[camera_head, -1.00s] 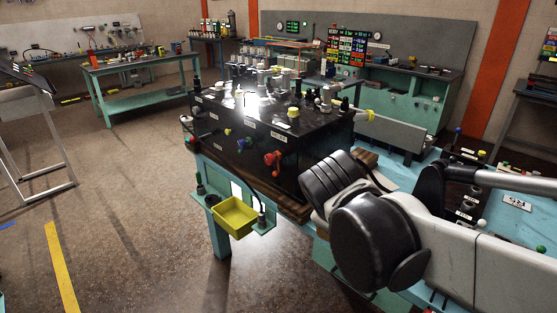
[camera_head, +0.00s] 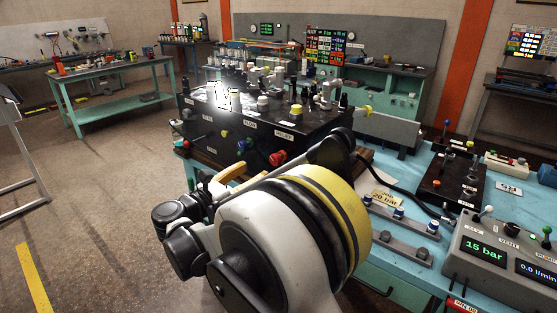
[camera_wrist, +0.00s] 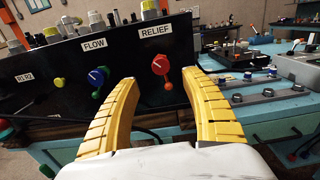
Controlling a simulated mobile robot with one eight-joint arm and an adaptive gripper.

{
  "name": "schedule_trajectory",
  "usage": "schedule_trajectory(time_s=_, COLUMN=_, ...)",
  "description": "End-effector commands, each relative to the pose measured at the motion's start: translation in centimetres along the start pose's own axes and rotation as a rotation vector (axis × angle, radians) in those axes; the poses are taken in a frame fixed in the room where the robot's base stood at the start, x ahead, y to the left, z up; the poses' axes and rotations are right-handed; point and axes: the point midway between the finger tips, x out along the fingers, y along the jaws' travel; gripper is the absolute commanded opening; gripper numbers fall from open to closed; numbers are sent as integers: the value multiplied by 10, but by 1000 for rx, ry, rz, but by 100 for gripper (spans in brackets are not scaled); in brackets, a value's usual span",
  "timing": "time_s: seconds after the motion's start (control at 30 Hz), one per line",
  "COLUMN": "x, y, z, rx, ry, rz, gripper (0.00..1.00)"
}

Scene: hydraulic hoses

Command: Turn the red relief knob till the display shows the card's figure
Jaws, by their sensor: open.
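The red relief knob (camera_wrist: 161,66) is on the front of the black block under a RELIEF label in the wrist view. It also shows in the head view (camera_head: 277,159). My gripper (camera_wrist: 156,84) has its two yellow fingers spread apart, one on each side of the knob's column. The fingers appear apart from the knob, with nothing between them. In the head view my arm hides most of the gripper. The display (camera_head: 484,252) at the right reads 15 bar. The card (camera_head: 385,199) on the blue bench reads 20 bar.
A blue flow knob (camera_wrist: 97,77) sits left of the relief knob, with a yellow knob (camera_wrist: 58,83) farther left. Clamp rails with blue-topped fittings (camera_head: 398,212) lie on the bench right of my arm. A black valve box (camera_head: 450,180) stands behind them.

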Motion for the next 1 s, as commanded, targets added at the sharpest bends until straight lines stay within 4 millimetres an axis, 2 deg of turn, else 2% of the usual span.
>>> schedule_trajectory(time_s=0.3, x=63, y=-2, z=-3, rx=3, ry=3, rz=-4, gripper=55)
schedule_trajectory(time_s=0.5, x=91, y=-1, z=-2, rx=3, ry=3, rz=-2, gripper=55)
schedule_trajectory(time_s=0.63, x=98, y=-1, z=-1, rx=4, ry=3, rz=-1, gripper=55)
schedule_trajectory(time_s=0.9, x=100, y=-1, z=0, rx=4, ry=4, rz=-1, gripper=55)
schedule_trajectory(time_s=0.97, x=100, y=-1, z=0, rx=4, ry=4, rz=-1, gripper=38)
schedule_trajectory(time_s=1.0, x=100, y=-1, z=0, rx=4, ry=4, rz=-1, gripper=26)
